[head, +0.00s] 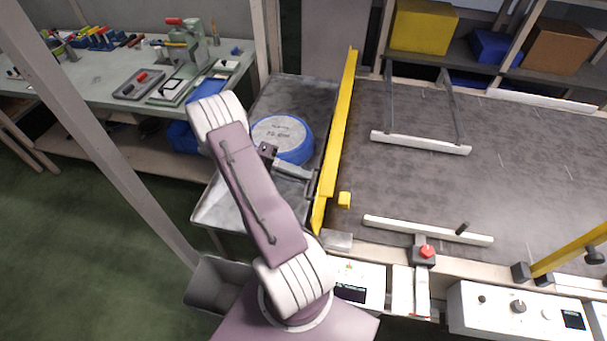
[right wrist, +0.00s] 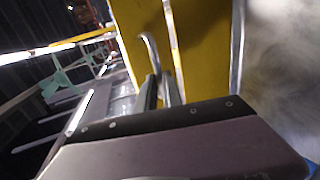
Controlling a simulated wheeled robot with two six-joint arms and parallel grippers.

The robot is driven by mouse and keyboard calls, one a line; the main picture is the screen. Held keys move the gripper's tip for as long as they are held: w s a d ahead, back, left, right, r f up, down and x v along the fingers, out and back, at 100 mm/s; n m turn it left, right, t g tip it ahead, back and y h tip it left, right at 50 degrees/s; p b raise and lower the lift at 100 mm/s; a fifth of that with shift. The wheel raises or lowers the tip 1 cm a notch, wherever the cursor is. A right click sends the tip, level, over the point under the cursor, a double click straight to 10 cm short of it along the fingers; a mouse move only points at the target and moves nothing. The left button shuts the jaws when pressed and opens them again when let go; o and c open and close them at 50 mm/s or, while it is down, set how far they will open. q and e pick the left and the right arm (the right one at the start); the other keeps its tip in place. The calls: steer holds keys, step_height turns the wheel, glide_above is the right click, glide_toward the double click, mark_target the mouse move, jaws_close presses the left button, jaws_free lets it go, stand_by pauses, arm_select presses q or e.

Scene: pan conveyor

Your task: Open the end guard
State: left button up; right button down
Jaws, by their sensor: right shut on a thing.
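The end guard, a long yellow panel (head: 338,120), stands along the line between the grey conveyor belt and the metal end table. My right gripper (head: 311,184) reaches across the end table to the near part of the guard, on its left side. In the right wrist view, the yellow guard (right wrist: 205,45) fills the upper middle, with a bent metal handle (right wrist: 150,48) on it. The right fingers (right wrist: 163,90) are at the handle's lower end and shut on it; the exact contact is partly hidden. My left gripper is out of view.
A round blue-rimmed pan (head: 285,135) lies on the metal end table (head: 290,95), close beside my right wrist. The belt (head: 480,185) carries white rails. A red button (head: 427,251) and control boxes (head: 515,308) line the near edge. A workbench (head: 95,80) stands at left.

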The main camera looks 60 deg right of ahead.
steer(key=shift+a+f, duration=0.1)
steer(key=shift+f, duration=0.35)
steer(key=c, duration=1.7)
jaws_free()
steer(key=shift+o, duration=1.1)
steer(key=shift+s, duration=0.1)
steer(key=shift+r, duration=0.1)
steer(key=v, duration=0.9)
